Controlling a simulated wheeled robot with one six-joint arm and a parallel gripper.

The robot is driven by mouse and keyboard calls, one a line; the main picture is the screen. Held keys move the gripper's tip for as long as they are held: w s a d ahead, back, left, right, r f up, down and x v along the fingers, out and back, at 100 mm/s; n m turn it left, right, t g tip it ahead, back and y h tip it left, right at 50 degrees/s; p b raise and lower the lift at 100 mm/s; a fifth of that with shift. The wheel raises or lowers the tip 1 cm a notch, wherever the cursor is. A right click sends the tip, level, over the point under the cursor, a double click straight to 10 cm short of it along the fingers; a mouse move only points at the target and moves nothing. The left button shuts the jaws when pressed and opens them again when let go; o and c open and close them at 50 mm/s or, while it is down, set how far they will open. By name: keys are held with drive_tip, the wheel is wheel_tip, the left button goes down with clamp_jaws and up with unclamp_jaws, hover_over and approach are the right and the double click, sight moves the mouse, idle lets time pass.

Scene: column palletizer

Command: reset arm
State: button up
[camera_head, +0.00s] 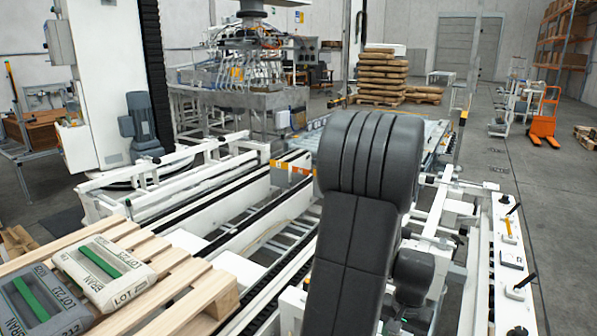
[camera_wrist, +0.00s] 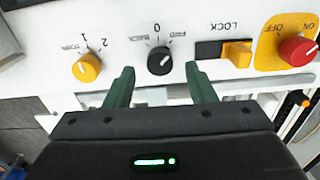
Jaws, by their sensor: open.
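My gripper (camera_wrist: 160,90) shows in the wrist view, with two green fingers spread apart and nothing between them. The fingers point at a white control panel (camera_wrist: 125,50). Beyond the gap between the fingertips is a black selector knob (camera_wrist: 159,61). I cannot tell whether the fingers touch the panel. In the head view my dark arm rises in the middle of the picture, and the gripper itself is hidden there.
The panel also carries a yellow knob (camera_wrist: 86,67), a yellow lock slider (camera_wrist: 236,53) and a red knob (camera_wrist: 297,50). In the head view, a wooden pallet (camera_head: 205,285) with bags (camera_head: 103,272) stands at lower left. White conveyor rails (camera_head: 235,215) run beside my arm.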

wheel_tip(320, 180, down, 2)
drive_tip(key=shift+f, duration=0.25)
drive_tip(key=n+p, duration=0.1)
drive_tip(key=n, duration=0.4)
drive_tip(key=shift+r, duration=0.1)
drive_tip(key=n, duration=0.3)
drive_tip(key=shift+n+p, duration=0.4)
wheel_tip(320, 180, up, 11)
drive_tip(key=shift+p, duration=0.3)
